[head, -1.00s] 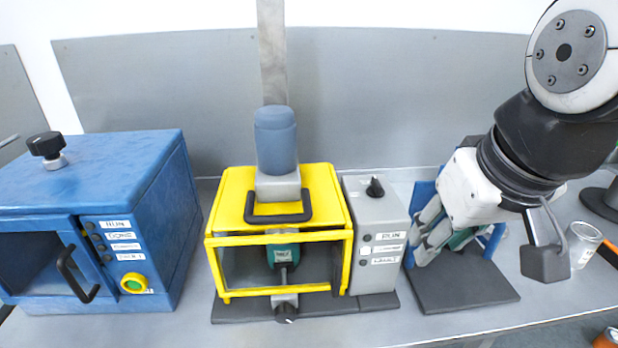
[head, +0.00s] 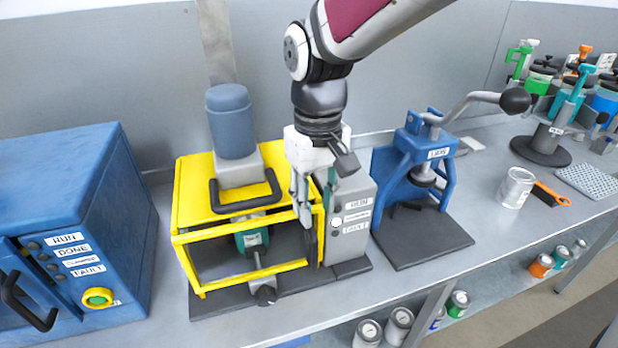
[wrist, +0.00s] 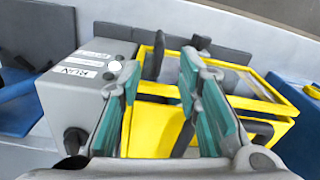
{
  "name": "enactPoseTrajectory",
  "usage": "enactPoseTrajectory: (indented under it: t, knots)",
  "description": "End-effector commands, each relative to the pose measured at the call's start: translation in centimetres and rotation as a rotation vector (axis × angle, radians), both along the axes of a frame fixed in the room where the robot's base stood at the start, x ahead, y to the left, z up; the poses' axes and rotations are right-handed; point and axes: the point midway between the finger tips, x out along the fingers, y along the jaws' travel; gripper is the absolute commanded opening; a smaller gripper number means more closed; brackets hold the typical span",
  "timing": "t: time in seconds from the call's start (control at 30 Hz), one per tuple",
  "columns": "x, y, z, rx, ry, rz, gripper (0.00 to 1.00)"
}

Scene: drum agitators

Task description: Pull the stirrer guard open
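The stirrer guard (head: 258,271) is a yellow frame with clear panels around the stirrer. It appears closed. A black bar handle (head: 245,204) arches over its top front. A dark upright handle (head: 311,243) stands at the right end of its front; I take the dark bar (wrist: 156,56) in the wrist view to be this handle. My gripper (head: 301,216) points down at the guard's right front, close to the upright handle. In the wrist view, its teal-padded fingers (wrist: 160,68) are apart, with the dark bar showing between and beyond them. I cannot tell whether they touch it.
A grey control box (head: 350,250) with a lit white lamp stands right beside the guard. A blue machine (head: 60,185) is at the left, and a blue lever press (head: 415,165) at the right. The bench front is narrow.

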Motion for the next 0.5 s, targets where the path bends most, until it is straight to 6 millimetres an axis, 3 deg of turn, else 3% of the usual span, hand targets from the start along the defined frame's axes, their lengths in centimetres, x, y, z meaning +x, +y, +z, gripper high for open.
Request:
enactPoseTrajectory:
  t: [0.5]
  knots:
    - [-0.2, 0.0, -9.6, -0.002, 0.004, 0.000, 0.31]
